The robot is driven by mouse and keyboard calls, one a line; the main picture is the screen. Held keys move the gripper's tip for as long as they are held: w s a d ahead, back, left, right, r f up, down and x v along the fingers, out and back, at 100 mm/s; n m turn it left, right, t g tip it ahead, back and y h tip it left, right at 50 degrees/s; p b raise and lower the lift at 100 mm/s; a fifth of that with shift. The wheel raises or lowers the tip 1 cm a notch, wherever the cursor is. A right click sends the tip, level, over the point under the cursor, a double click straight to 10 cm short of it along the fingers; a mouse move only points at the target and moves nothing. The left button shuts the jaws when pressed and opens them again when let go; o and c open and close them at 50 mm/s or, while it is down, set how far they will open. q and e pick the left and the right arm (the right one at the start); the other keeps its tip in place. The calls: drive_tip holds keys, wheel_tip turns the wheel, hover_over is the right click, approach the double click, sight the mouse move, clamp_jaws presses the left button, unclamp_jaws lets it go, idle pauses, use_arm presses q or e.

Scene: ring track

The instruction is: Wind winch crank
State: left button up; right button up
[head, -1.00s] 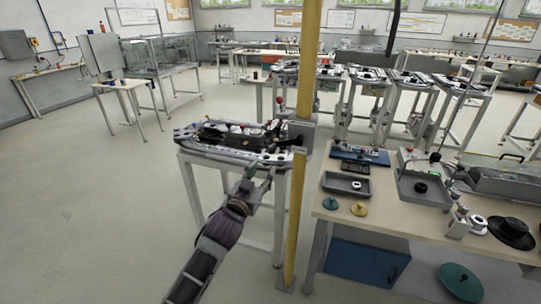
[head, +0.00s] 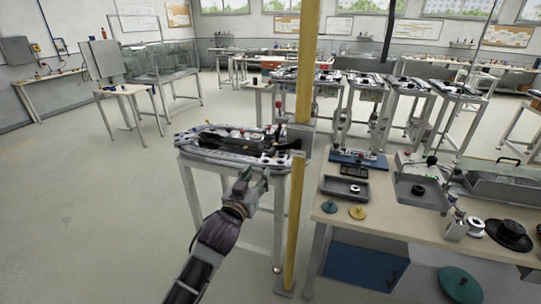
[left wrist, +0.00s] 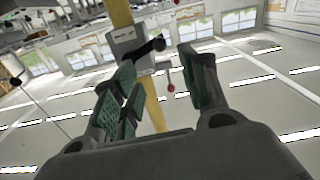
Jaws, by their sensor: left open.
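The winch is a grey box (head: 302,134) fixed to a yellow post. A dark crank arm (head: 289,145) shows on its left side. In the left wrist view the grey winch box (left wrist: 128,50) is on the tilted post, and the crank's black knob (left wrist: 158,44) lies ahead between the fingertips, beyond them. My left gripper (head: 256,176) is open and empty, below and left of the winch, in front of the ring-track table. In the left wrist view its green-padded fingers (left wrist: 160,64) are wide apart. My right gripper is not in view.
The ring-track table (head: 222,154) stands behind my left gripper. The yellow post (head: 294,215) rises close to its right. A workbench (head: 385,212) with trays and small parts stands right of the post. Open floor (head: 90,215) lies left.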

use_arm(q)
drive_tip(key=shift+w, duration=0.1)
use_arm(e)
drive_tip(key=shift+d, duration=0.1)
use_arm(q)
drive_tip(key=b, duration=0.1)
approach(270, 156)
drive_tip(key=shift+w, duration=1.1)
drive_tip(key=shift+d+b+x, duration=0.15)
drive_tip(key=shift+b+x, duration=0.2)
drive_tip(key=shift+x, duration=0.5)
drive_tip(key=shift+d+b+x, duration=0.15)
drive_tip(key=shift+b+x, duration=0.15)
drive_tip(key=shift+x, duration=0.55)
drive_tip(key=shift+b+x, duration=0.45)
drive_tip(key=shift+x, duration=0.75)
drive_tip(key=shift+b+x, duration=0.45)
drive_tip(key=shift+x, duration=0.85)
drive_tip(key=shift+w, duration=0.15)
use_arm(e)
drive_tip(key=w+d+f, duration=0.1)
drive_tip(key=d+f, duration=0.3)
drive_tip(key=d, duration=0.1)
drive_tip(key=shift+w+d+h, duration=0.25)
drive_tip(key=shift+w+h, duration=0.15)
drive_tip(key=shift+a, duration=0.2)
use_arm(q)
clamp_jaws()
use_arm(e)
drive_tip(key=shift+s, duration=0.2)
